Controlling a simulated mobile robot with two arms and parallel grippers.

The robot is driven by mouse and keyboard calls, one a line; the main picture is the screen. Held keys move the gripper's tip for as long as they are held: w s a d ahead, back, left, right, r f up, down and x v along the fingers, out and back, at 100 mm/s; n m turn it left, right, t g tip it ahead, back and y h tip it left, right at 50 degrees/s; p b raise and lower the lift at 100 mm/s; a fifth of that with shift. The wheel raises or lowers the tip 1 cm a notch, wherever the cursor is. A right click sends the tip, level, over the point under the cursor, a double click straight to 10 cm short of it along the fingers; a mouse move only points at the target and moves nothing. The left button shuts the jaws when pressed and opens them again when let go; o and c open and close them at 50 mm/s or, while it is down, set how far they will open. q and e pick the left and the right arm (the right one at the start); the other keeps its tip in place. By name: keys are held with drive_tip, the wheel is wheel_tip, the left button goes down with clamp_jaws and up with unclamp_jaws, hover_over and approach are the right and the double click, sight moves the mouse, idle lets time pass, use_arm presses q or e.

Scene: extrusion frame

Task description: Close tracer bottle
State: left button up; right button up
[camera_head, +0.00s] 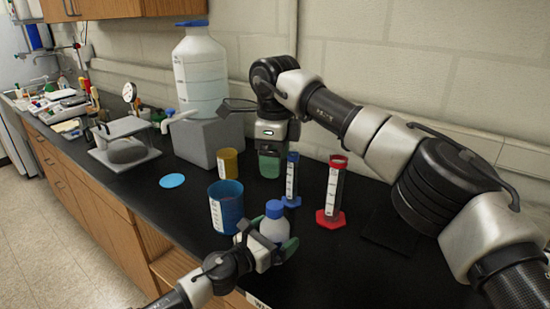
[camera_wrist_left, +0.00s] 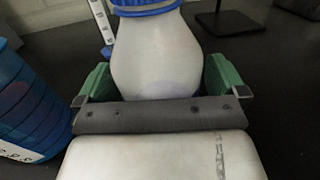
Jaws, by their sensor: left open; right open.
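The small white bottle (camera_head: 272,229) with a blue cap (camera_head: 274,209) stands upright near the front edge of the black counter. The cap sits on its neck; how tightly I cannot tell. My left gripper (camera_head: 266,243) is open, with its green finger pads on either side of the bottle. In the left wrist view the bottle body (camera_wrist_left: 155,55) is between the pads and the blue cap (camera_wrist_left: 145,8) is cut off at the top. My right gripper (camera_head: 269,164) points down, open, behind the bottle and apart from it.
A blue beaker (camera_head: 226,208) stands close to the left of the bottle. A yellow cup (camera_head: 228,163), a blue cylinder (camera_head: 291,181) and a red cylinder (camera_head: 333,190) stand behind. A blue disc (camera_head: 172,181) lies on clear counter at left. A large jug (camera_head: 200,75) stands on a grey block (camera_head: 208,142).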

use_arm(q)
drive_tip(key=b+v, duration=0.1)
drive_tip(key=v, duration=0.8)
drive_tip(key=shift+s+a, duration=0.25)
drive_tip(key=shift+a, duration=0.05)
drive_tip(key=shift+s+a, duration=0.35)
